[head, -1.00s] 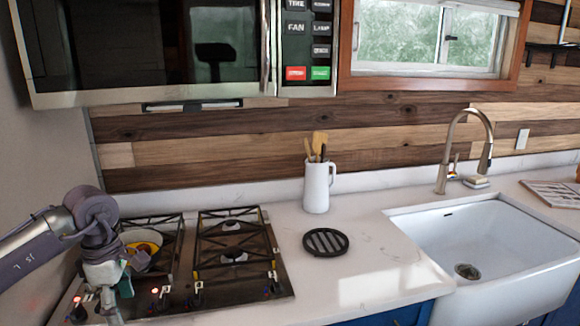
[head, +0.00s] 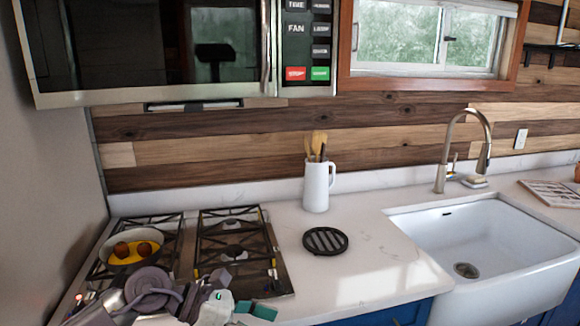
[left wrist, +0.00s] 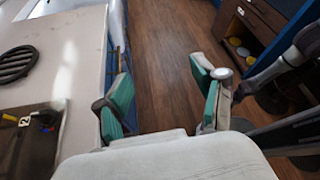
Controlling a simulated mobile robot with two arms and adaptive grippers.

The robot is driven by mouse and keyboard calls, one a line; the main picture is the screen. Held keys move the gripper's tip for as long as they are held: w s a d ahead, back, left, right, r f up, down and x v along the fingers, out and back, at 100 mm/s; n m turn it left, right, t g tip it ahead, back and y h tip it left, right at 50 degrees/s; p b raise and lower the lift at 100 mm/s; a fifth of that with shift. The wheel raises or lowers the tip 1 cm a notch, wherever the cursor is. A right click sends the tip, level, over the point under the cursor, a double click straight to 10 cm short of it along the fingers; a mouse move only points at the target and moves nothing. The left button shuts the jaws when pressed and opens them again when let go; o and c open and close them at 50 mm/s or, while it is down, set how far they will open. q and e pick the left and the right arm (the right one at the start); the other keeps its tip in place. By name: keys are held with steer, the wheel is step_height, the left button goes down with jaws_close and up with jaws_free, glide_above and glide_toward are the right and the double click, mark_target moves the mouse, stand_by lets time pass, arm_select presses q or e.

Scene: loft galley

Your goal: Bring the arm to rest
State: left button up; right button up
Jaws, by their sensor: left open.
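My left gripper (head: 250,310) is at the bottom of the head view, in front of the stove's front edge. In the left wrist view its two green-padded fingers (left wrist: 165,100) are spread apart with nothing between them. The wooden floor (left wrist: 160,50) shows beyond the fingers, and the counter edge lies to their left. My left arm is folded low across the front left of the stove. My right gripper is in neither view.
A gas stove (head: 232,252) carries a pan (head: 120,262) with yellow and brown food on its left side. A black round trivet (head: 325,241), a white pitcher (head: 316,188) with utensils and a white sink (head: 480,240) are to the right. Counter around the trivet is clear.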

arm_select(q)
step_height(320, 180, up, 9)
steer(key=d+n+t+h, duration=0.3)
steer(key=n+t+h, duration=0.3)
steer(key=n+t, duration=0.65)
steer(key=w+a+f+n+t+y, duration=0.1)
steer(key=a+f+n+t+y, duration=0.25)
steer(key=a+n+y, duration=0.6)
steer(key=w+a+f+n+t+y, duration=0.25)
steer(key=f+n+y, duration=0.25)
steer(key=n, duration=0.9)
steer(key=s+a+f+n+g+y, duration=0.4)
steer(key=s+a+f+n+g, duration=0.15)
steer(key=f, duration=0.45)
steer(key=s+a+f+n+g, duration=0.1)
steer(key=s+f+n+g, duration=0.2)
steer(key=s+f+g, duration=0.55)
steer(key=s+a+f+n+g, duration=0.15)
steer(key=s+f+n, duration=0.35)
steer(key=s, duration=0.8)
step_height(320, 180, down, 27)
steer(key=s+m+g, duration=0.1)
steer(key=s+m, duration=0.1)
steer(key=s+a+f+g, duration=0.1)
steer(key=s+a+f, duration=0.1)
steer(key=s+f, duration=1.3)
steer(key=shift+s+a+g, duration=0.25)
steer(key=shift+s+g, duration=0.05)
steer(key=shift+s, duration=0.05)
